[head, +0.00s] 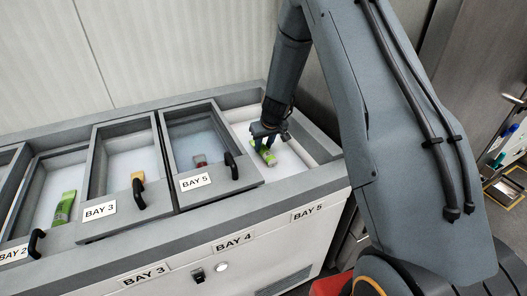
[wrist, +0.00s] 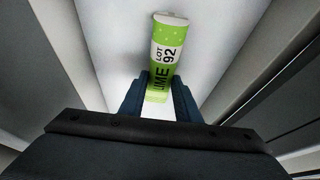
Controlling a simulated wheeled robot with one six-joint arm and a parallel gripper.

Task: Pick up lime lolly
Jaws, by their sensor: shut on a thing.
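The lime lolly (wrist: 165,48) is a green and white packet marked "LIME LOT 92" in the wrist view. My gripper (wrist: 160,92) is shut on its near end, one dark blue finger on each side. In the head view my gripper (head: 264,143) reaches down into the rightmost open bay, and the green lolly (head: 268,156) shows just below it. I cannot tell whether the lolly is touching the bay's white floor or is raised a little.
The bay's grey walls stand close on both sides of my gripper. To the left, a glass lid labelled BAY 5 (head: 195,181) has a black handle (head: 231,166). Other bays hold a red and grey item (head: 200,161), a yellow item (head: 138,177) and a green packet (head: 64,208).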

